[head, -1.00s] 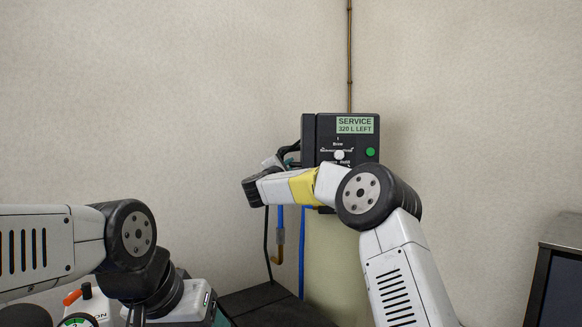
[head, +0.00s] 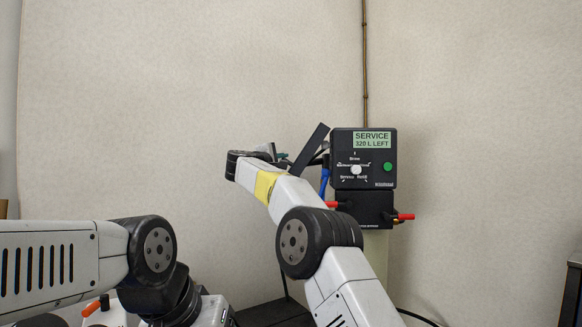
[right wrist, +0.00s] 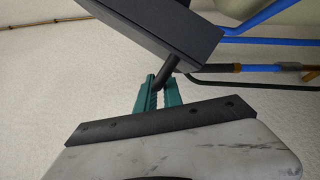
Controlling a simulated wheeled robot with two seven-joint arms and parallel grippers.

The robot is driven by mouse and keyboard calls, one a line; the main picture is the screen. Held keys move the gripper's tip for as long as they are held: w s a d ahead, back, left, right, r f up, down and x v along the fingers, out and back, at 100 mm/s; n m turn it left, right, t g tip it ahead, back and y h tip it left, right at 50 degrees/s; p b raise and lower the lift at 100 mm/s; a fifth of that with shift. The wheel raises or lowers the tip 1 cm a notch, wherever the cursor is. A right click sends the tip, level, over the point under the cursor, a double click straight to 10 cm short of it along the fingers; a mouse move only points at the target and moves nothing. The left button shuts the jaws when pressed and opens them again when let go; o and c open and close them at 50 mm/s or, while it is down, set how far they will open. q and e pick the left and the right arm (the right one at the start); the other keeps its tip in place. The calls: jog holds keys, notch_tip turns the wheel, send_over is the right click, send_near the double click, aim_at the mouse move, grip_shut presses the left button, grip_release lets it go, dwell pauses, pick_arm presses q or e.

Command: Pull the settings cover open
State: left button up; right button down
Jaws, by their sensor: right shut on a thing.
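The settings cover (head: 311,149) is a dark flat panel standing out at a slant to the left of the black control box (head: 346,150). In the right wrist view the cover (right wrist: 165,28) fills the top, with a short dark handle (right wrist: 171,66) on it. My right gripper (right wrist: 160,88) has its teal fingers shut on that handle. In the head view my right arm hides most of this gripper. The box front shows a green display (head: 371,140), a white knob (head: 356,170) and a green button (head: 388,167). My left gripper (head: 222,316) is cut off at the bottom edge.
Below the box sits a black unit (head: 364,208) with red-handled valves (head: 405,216). Blue and dark hoses (right wrist: 262,40) run beside the cover. A pipe (head: 365,65) climbs the wall. A dark cabinet edge (head: 573,290) stands at right. The wall left of the cover is bare.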

jog(key=shift+a+r, duration=0.15)
jog(key=shift+r, duration=0.2)
jog(key=c, duration=1.8)
grip_release()
jog(key=shift+o, duration=0.2)
jog(key=shift+s, duration=0.1)
jog(key=v, duration=0.7)
jog(key=shift+s, duration=0.3)
jog(key=shift+a, duration=0.1)
jog(key=shift+c, duration=0.2)
